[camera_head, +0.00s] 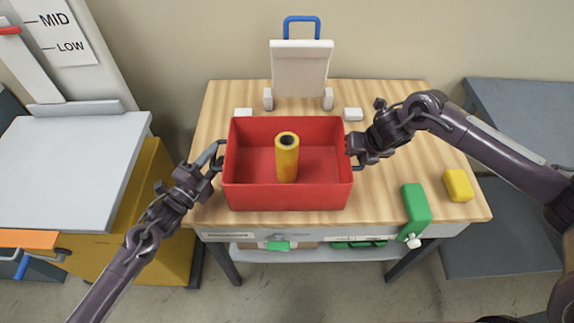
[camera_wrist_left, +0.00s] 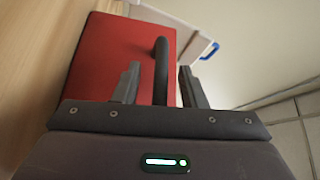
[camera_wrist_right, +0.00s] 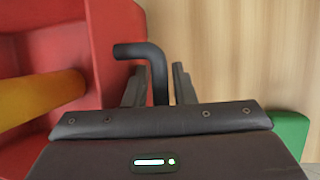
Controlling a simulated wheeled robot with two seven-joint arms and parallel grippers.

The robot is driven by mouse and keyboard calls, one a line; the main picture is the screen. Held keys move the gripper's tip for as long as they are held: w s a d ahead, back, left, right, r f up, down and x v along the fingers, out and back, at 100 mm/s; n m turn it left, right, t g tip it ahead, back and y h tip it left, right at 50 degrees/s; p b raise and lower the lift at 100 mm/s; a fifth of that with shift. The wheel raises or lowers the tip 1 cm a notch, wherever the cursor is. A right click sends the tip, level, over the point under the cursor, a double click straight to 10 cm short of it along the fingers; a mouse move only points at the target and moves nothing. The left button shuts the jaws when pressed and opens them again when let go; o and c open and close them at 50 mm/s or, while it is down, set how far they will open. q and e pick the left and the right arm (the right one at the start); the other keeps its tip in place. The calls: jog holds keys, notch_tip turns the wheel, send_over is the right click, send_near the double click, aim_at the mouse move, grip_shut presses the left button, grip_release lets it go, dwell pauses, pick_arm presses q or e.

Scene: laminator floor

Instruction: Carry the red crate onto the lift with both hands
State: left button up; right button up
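The red crate (camera_head: 287,198) stands on the wooden table, with a yellow cylinder (camera_head: 287,165) with a dark hole upright inside it. My left gripper (camera_head: 215,160) is at the crate's left side; in the left wrist view its open fingers stand on both sides of a dark handle (camera_wrist_left: 160,70), with gaps. My right gripper (camera_head: 356,150) is at the right side; in the right wrist view its fingers straddle the other dark handle (camera_wrist_right: 155,70), with narrow gaps. The lift's grey platform (camera_head: 70,165) is at the left, above a yellow body, beside a MID and LOW scale.
The wooden table (camera_head: 385,195) also bears a green block (camera_head: 416,207), a yellow block (camera_head: 458,185) and small white blocks. A white upright panel with a blue handle (camera_head: 301,22) stands behind the crate. The lift platform looks empty. A dark grey surface is at the right.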

pick_arm(q)
jog(key=c, duration=0.5)
pick_arm(e)
jog(key=c, duration=0.5)
pick_arm(q)
grip_shut()
jog(key=shift+r, duration=0.2)
pick_arm(e)
jog(key=shift+w+r, duration=0.1)
jog(key=shift+r, duration=0.1)
